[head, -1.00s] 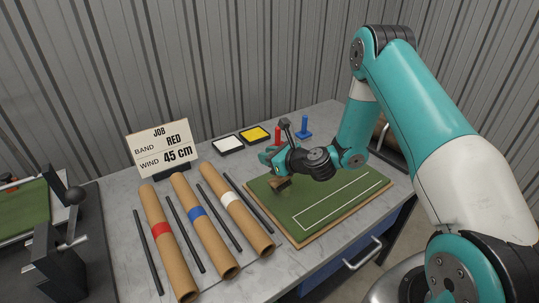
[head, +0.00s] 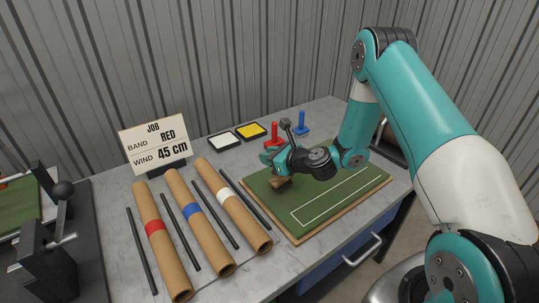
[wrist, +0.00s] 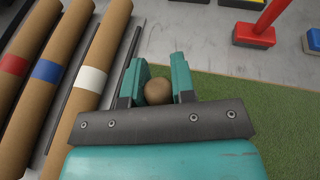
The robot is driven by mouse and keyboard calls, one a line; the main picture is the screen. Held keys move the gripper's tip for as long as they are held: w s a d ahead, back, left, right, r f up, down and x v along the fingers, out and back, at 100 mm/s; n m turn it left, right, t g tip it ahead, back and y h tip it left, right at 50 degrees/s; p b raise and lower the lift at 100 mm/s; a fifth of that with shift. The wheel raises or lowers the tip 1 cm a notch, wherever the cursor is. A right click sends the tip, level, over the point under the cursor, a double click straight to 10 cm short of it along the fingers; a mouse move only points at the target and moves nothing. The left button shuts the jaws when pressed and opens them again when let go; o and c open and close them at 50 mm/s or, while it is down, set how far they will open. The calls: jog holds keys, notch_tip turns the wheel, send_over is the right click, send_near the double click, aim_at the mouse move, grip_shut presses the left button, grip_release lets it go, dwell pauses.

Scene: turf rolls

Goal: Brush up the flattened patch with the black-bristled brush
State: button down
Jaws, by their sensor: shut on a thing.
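My gripper (head: 284,172) is over the left part of a green turf mat (head: 340,202) on a wooden board. In the wrist view its two teal fingers (wrist: 158,78) are shut on the brush (wrist: 158,92), whose round brown wooden end shows between them. In the head view the brush's brown block (head: 281,183) shows just under the gripper, low over the turf or on it; I cannot tell if it touches. Its bristles are hidden. A white outlined rectangle (head: 330,196) is marked on the turf, right of the brush. No flattened patch stands out clearly.
Cardboard tubes with red (head: 155,228), blue (head: 193,210) and white (head: 224,196) bands lie left of the turf, with dark rods between. Behind are a job sign (head: 154,146), a white pad (head: 225,141), a yellow pad (head: 251,130), a red stand (head: 275,134) and a blue stand (head: 301,123).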

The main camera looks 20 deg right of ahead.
notch_tip(320, 180, up, 8)
jog(key=a+p, duration=0.1)
jog(key=p, duration=0.5)
jog(key=shift+s+a+p, duration=0.15)
jog(key=shift+a+p, duration=0.15)
jog(key=shift+p, duration=0.05)
jog(key=shift+f+b, duration=0.3)
jog(key=shift+f, duration=0.2)
